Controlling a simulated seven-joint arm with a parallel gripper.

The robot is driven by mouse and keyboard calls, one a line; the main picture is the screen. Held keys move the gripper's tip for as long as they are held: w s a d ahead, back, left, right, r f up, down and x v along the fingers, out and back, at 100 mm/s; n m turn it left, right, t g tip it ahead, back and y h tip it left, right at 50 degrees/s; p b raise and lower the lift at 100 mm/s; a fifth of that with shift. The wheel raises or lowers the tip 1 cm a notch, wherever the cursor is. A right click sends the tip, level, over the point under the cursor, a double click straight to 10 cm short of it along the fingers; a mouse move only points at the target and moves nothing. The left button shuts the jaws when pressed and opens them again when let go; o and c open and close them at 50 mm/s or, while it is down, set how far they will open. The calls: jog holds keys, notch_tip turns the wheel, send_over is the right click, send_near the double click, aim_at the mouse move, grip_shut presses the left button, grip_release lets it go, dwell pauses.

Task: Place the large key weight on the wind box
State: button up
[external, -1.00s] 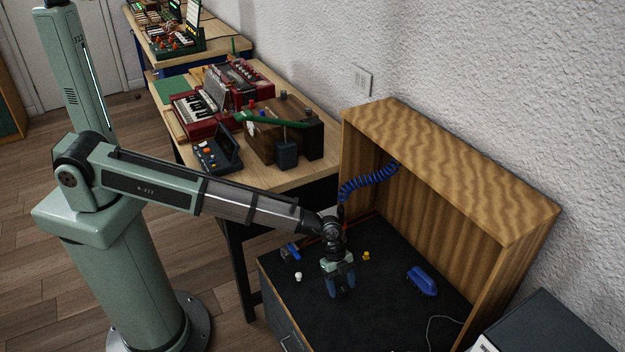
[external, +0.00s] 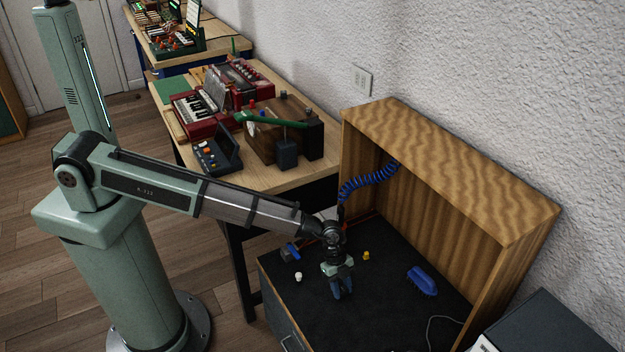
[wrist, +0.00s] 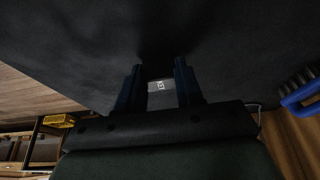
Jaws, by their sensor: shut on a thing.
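My gripper (external: 342,294) points down over the dark bench top inside the open wooden cabinet. In the wrist view my gripper (wrist: 158,66) has its two dark fingers shut on a small grey block with pale lettering, which seems to be the key weight (wrist: 159,86). The fingers hide most of it, and it cannot be made out in the external view. I cannot tell whether it still touches the bench top. A brown wooden box with a green bar across it, perhaps the wind box (external: 259,140), stands on the bench behind.
A blue brush (external: 422,281) lies right of my gripper. A small white piece (external: 298,277), a yellow piece (external: 366,255) and a blue-and-grey tool (external: 291,253) lie around it. A coiled blue hose (external: 368,180) hangs in the wooden cabinet (external: 450,165). A red accordion (external: 205,110) lies on the bench behind.

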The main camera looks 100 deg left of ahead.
jog(key=shift+f, duration=0.1)
grip_shut()
notch_tip(320, 180, up, 11)
notch_tip(320, 180, up, 42)
jog(key=f+n+y, duration=0.1)
jog(key=n+y, duration=0.5)
jog(key=n, duration=1.2)
send_over(289, 115)
jog(key=s+d, duration=0.1)
jog(key=shift+d+f, duration=0.2)
jog(key=shift+f, duration=6.05)
jog(key=shift+f, duration=0.15)
